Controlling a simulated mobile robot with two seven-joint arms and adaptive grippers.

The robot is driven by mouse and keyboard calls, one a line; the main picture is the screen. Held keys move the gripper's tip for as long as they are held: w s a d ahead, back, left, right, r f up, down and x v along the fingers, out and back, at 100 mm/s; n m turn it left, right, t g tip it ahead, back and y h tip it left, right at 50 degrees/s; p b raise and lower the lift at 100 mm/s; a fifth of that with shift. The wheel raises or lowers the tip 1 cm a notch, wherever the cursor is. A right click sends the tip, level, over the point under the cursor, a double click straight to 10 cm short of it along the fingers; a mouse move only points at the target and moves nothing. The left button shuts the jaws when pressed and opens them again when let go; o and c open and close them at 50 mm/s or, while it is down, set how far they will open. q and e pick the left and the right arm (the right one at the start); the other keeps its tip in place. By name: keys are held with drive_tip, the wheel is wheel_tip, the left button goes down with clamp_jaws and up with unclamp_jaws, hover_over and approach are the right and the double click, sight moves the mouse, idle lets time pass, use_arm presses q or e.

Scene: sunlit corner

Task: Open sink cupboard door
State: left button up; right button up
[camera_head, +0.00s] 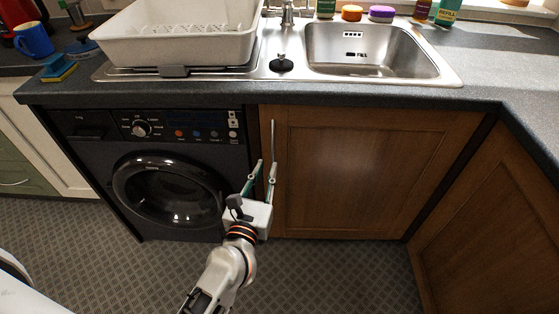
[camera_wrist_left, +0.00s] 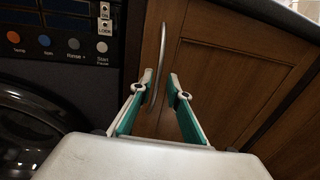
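The sink cupboard door (camera_head: 370,175) is brown wood and looks closed, under the sink. Its slim upright metal handle (camera_head: 273,140) is at the door's left edge, and it also shows in the left wrist view (camera_wrist_left: 162,50). My left gripper (camera_head: 267,163) is open at the handle's lower part. In the left wrist view, its two green-and-white fingers (camera_wrist_left: 160,77) are apart, with the handle appearing between them. I cannot tell whether either finger touches the handle. The door (camera_wrist_left: 220,70) fills the right of that view. My right gripper is not in view.
A black washing machine (camera_head: 170,170) stands directly left of the door. The dark worktop (camera_head: 340,94) overhangs above, with a steel sink (camera_head: 375,50) and white dish rack (camera_head: 180,40). Another wooden cupboard (camera_head: 500,220) angles in at right. The patterned floor (camera_head: 340,275) before the door is clear.

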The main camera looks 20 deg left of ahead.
sight(272, 152)
use_arm(q)
drive_tip(key=w, duration=0.8)
drive_tip(key=shift+a, duration=0.35)
drive_tip(key=shift+s, duration=0.1)
clamp_jaws()
